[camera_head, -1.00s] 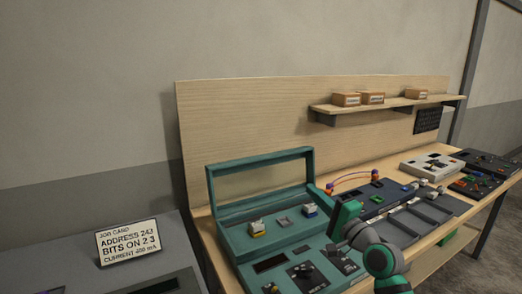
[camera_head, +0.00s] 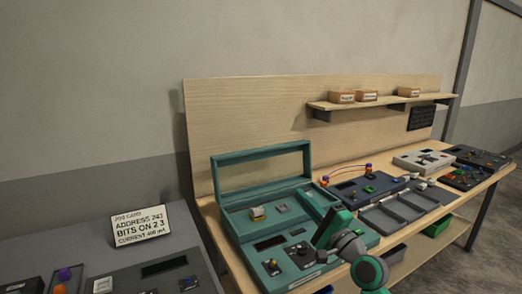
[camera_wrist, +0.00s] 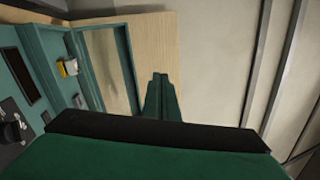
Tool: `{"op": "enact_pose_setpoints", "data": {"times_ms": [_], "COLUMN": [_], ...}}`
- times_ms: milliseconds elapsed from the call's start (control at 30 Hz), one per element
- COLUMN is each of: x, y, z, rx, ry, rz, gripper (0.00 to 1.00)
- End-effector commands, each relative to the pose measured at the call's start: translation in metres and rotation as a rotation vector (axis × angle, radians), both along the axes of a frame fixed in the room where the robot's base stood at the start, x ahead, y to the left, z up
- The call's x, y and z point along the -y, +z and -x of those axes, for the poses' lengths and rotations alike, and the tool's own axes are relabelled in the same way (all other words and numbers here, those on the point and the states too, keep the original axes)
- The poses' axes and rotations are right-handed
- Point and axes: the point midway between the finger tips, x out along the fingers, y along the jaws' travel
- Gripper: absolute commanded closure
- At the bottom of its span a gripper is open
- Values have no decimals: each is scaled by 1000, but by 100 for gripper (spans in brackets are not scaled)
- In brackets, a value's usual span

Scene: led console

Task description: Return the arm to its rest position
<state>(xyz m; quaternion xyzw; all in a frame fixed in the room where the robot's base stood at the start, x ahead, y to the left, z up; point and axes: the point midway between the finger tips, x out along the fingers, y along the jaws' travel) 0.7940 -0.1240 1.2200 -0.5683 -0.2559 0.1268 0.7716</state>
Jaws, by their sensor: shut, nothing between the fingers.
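My gripper (camera_wrist: 160,98) shows in the wrist view with its green fingers together and nothing between them. In the head view my green and grey arm reaches up from the bottom edge, and its hand is in front of the right part of the teal console (camera_head: 262,211). The hand hides some of the console's right side. I cannot tell from this view whether it touches the console. In the wrist view the console (camera_wrist: 38,62) is at the left, and the fingers point toward the wooden back board and the wall.
A job card (camera_head: 142,225) stands on a grey surface at the left, beside a dark panel. Grey trays (camera_head: 384,217) and other panels line the wooden bench to the right. A shelf (camera_head: 380,103) with small boxes is above. Bins are below the bench.

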Motion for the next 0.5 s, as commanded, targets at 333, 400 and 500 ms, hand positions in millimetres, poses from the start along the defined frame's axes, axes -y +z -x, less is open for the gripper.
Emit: {"op": "enact_pose_setpoints", "data": {"times_ms": [333,400,500], "x": [-53,-67,-86], "y": [-22,-30,-42], "z": [27,37,54], "rx": [-88,-121,-178], "ry": [174,232,322], "rz": [-419,-553,-765], "gripper": [100,100,100]}}
